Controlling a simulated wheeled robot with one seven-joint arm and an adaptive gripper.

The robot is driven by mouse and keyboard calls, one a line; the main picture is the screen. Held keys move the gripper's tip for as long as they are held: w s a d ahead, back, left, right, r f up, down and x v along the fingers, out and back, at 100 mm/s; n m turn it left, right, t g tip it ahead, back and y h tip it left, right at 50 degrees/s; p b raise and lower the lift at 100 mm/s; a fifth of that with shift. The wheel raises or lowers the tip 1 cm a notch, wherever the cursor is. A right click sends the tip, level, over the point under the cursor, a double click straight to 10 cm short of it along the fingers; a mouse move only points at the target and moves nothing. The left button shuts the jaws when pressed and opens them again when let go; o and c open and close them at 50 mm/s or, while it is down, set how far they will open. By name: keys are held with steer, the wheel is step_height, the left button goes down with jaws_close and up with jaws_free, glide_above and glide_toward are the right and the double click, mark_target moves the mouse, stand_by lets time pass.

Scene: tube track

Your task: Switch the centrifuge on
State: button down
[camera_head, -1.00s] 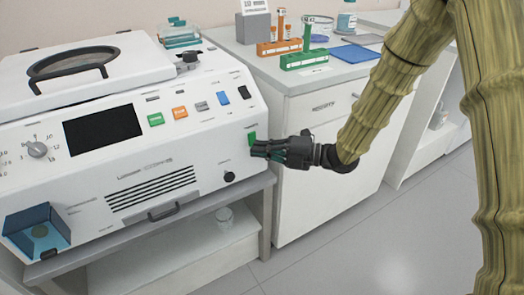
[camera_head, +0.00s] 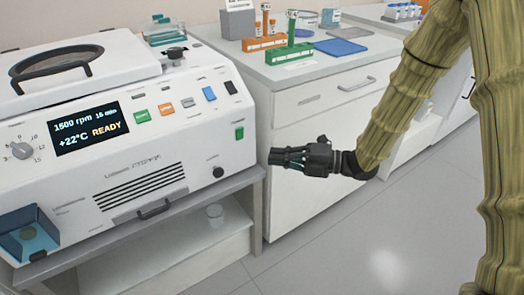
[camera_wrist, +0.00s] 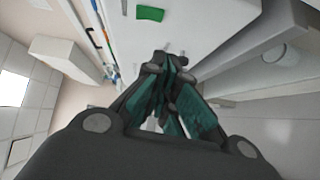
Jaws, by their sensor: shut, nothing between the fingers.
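The white centrifuge (camera_head: 75,190) stands on a grey bench at the left in the head view. Its display (camera_head: 90,128) is lit and reads 1500 rpm, 15 min, +22°C and READY. A green switch (camera_head: 239,133) is on the right end of its front panel; it also shows in the wrist view (camera_wrist: 150,13). Green (camera_head: 142,116) and orange (camera_head: 167,109) buttons sit beside the display. The lid (camera_head: 115,60) is down. My gripper (camera_head: 272,157) is shut and empty, to the right of the centrifuge and below the green switch, apart from it.
A white cabinet (camera_head: 310,125) stands behind my gripper. On its top are an orange rack (camera_head: 265,43), a green rack (camera_head: 290,54) and a blue mat (camera_head: 340,47). A shelf below the centrifuge holds a small jar (camera_head: 214,213). The floor at the right is clear.

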steer(key=shift+f+v, duration=0.1)
steer(key=shift+v, duration=0.9)
steer(key=shift+f+v, duration=0.15)
steer(key=shift+v, duration=0.8)
steer(key=shift+f, duration=0.1)
